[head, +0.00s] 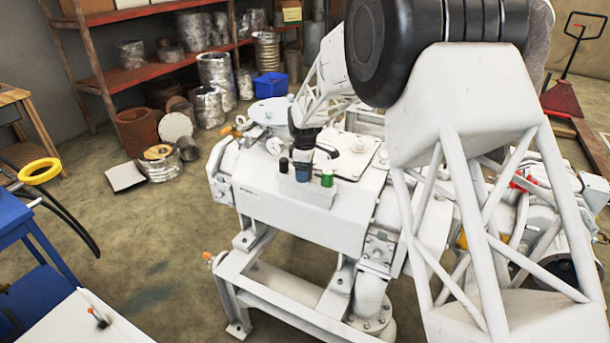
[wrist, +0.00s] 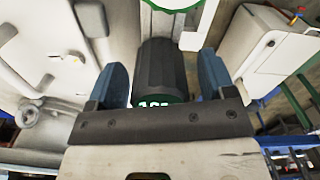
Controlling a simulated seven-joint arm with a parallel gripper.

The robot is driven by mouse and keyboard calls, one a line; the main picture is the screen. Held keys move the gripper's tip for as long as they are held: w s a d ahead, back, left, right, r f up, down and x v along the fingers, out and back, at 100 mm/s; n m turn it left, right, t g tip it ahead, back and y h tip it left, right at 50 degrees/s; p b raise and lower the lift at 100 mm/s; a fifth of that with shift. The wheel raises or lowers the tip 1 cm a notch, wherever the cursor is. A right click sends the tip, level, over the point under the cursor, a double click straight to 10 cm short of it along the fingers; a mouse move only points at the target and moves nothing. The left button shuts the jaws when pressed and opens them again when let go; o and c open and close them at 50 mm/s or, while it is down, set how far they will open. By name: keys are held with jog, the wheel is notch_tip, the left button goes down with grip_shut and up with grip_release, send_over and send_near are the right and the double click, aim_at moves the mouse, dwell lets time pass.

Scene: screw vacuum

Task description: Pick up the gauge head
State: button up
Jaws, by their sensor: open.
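The gauge head (wrist: 162,72) appears in the wrist view as a dark ribbed cylinder with lit green digits near its lower edge. My gripper (wrist: 160,66) has its two blue fingers apart, one on each side of it. I cannot tell whether either finger touches it. In the head view my gripper (head: 303,170) points down at a small white block (head: 305,190) on the front of the white pump machine (head: 300,215). A black knob-like piece (head: 284,165) is left of the gripper and a green one (head: 327,177) right of it.
The machine stands on a white frame (head: 290,297) with pipes. My arm covers its right side. A red shelf (head: 140,72) with metal rolls and a blue bin (head: 271,85) are behind. A blue table (head: 25,225) and a white surface (head: 85,320) are at left, with open floor between.

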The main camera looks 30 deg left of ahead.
jog(key=c, duration=1.1)
jog(key=shift+r, duration=0.2)
jog(key=shift+r, duration=1.55)
jog(key=shift+s+d+r, duration=0.15)
jog(key=shift+s+d, duration=0.05)
jog(key=shift+s, duration=0.05)
jog(key=s+d, duration=0.3)
jog(key=s, duration=0.1)
jog(key=s+d+r, duration=0.1)
jog(key=s+d, duration=0.2)
jog(key=s, duration=0.1)
jog(key=s+d, duration=0.3)
jog(key=s, duration=0.1)
jog(key=shift+d+r, duration=0.15)
jog(key=shift+d, duration=0.15)
